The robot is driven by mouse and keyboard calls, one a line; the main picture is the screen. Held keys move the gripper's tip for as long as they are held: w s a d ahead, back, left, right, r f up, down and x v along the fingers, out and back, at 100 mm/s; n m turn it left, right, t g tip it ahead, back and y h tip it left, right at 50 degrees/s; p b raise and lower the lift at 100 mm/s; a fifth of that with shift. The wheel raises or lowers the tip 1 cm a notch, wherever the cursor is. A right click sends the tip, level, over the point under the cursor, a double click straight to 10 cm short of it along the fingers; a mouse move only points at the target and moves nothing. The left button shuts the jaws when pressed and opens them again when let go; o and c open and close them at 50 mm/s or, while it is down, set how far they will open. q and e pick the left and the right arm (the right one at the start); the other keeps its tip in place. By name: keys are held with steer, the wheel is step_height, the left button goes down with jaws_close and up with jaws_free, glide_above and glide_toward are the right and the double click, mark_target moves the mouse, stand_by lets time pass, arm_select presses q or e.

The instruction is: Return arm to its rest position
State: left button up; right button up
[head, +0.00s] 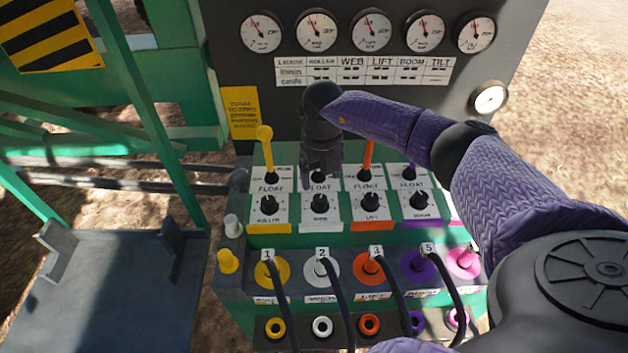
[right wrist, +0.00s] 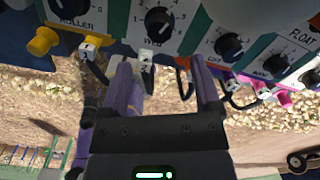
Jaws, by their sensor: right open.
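My right arm, in a purple sleeve, reaches in from the right in the head view. Its dark gripper (head: 320,178) points down in front of the control panel (head: 290,240), over the second column, and covers that column's lever area. In the right wrist view the two fingers of the gripper (right wrist: 163,68) stand wide apart, with no object held between them. The WEB knob (right wrist: 158,22) shows just beyond the fingers; whether they touch the panel I cannot tell. My left gripper is not in view.
A yellow lever (head: 265,145) and an orange lever (head: 368,155) stand on either side of the right gripper. Black hoses (head: 335,290) run from numbered plugs below. Gauges (head: 316,32) line the dark board behind. A green frame (head: 150,110) stands at left.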

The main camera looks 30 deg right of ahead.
steer(key=shift+r, duration=0.35)
steer(key=shift+f, duration=0.2)
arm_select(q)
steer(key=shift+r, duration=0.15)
